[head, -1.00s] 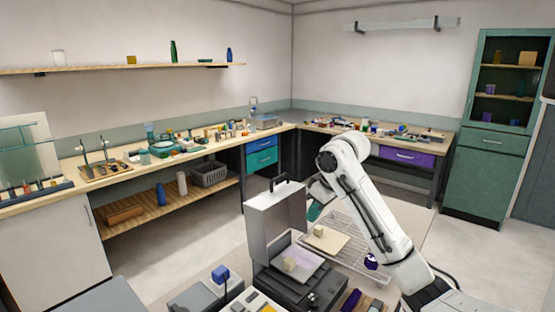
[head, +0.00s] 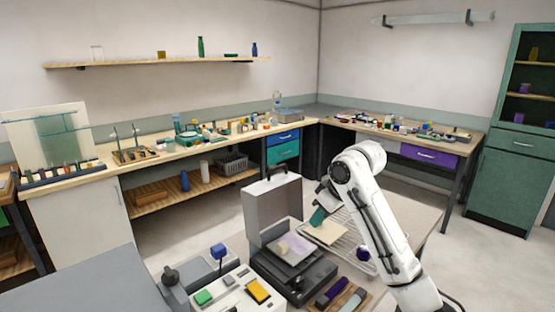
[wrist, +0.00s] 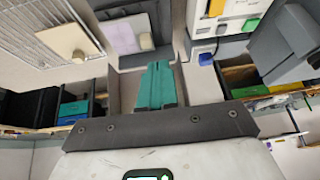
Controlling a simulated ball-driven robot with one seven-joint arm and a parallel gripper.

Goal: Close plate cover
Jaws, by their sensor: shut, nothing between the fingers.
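The plate cover (head: 270,210) is a grey panel standing upright at the back left of a dark device (head: 318,268), with a black handle (head: 285,171) on its top edge. It stands open. A pale plate (head: 300,254) lies on the device, with a small beige block (head: 283,246) on it; the plate also shows in the wrist view (wrist: 122,38). My gripper (head: 317,219) is to the right of the cover, pointing downward near the wire rack, apparently apart from the cover. Its teal fingers (wrist: 155,85) are together and empty in the wrist view.
A wire rack (head: 352,258) with a beige board (head: 326,233) lies right of the device. A control box (head: 233,292) with green and yellow buttons is in front, beside a blue-topped post (head: 218,251). Dark rods on a wooden tray (head: 368,300) lie at the front right.

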